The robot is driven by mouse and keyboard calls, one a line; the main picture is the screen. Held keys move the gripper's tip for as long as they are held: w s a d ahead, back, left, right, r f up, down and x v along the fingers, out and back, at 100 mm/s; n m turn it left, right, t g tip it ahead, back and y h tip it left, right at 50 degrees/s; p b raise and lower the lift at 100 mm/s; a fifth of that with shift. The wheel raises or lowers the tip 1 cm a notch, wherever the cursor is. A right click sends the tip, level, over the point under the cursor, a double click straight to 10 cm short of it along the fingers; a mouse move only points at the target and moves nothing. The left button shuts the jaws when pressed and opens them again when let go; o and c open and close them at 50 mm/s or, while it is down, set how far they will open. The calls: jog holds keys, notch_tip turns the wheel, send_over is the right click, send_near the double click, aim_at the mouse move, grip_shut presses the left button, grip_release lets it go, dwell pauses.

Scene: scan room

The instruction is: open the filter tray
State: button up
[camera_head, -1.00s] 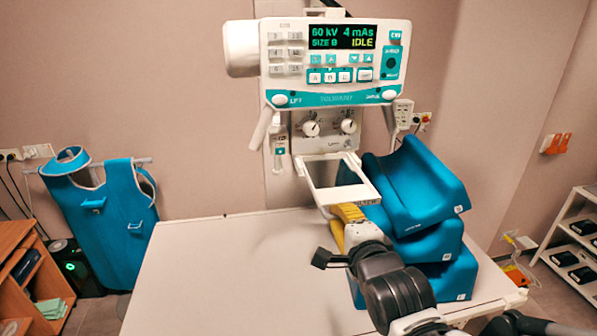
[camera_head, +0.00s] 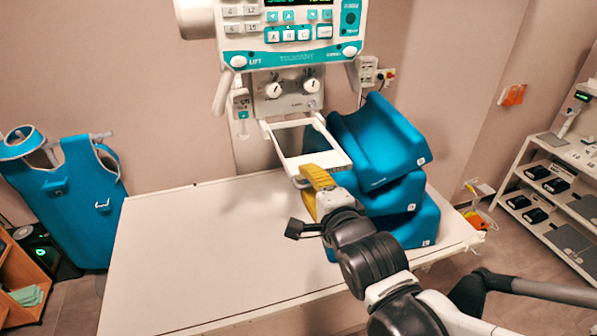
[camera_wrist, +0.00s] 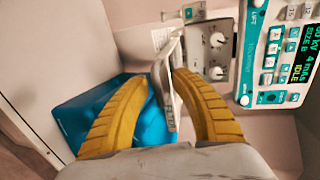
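The filter tray (camera_head: 335,160) is a white rectangular frame. It sticks out below the X-ray head, over the table, with an open middle. It also shows nearly edge-on in the wrist view (camera_wrist: 169,100). My gripper (camera_head: 313,175) has yellow fingers and is at the tray's front edge. In the wrist view my gripper (camera_wrist: 162,78) has its fingers apart, one on each side of the tray's front part. A gap shows on the left finger's side; the right fingertip is very close to the tray, and contact cannot be told.
The X-ray head's control panel (camera_head: 290,35) hangs above, with the knob panel (camera_head: 288,92) below it. Blue cushions (camera_head: 385,150) are stacked just right of the tray. The white table (camera_head: 200,250) is clear on its left. A white shelf (camera_head: 560,190) stands at right.

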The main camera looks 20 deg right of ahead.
jog(key=v, duration=0.7)
jog(key=shift+s, duration=0.25)
dwell(0.3)
dwell(0.3)
jog(key=s+f+n+g+b, duration=0.2)
jog(key=f+n+g+b, duration=0.2)
jog(key=f+n+b, duration=0.5)
jog(key=s+f+n+g+b, duration=0.2)
jog(key=f+n+b, duration=0.7)
jog(key=f, duration=1.2)
jog(key=g+b, duration=0.2)
jog(key=b, duration=0.2)
jog(key=shift+s+d, duration=0.25)
jog(key=shift+d, duration=0.05)
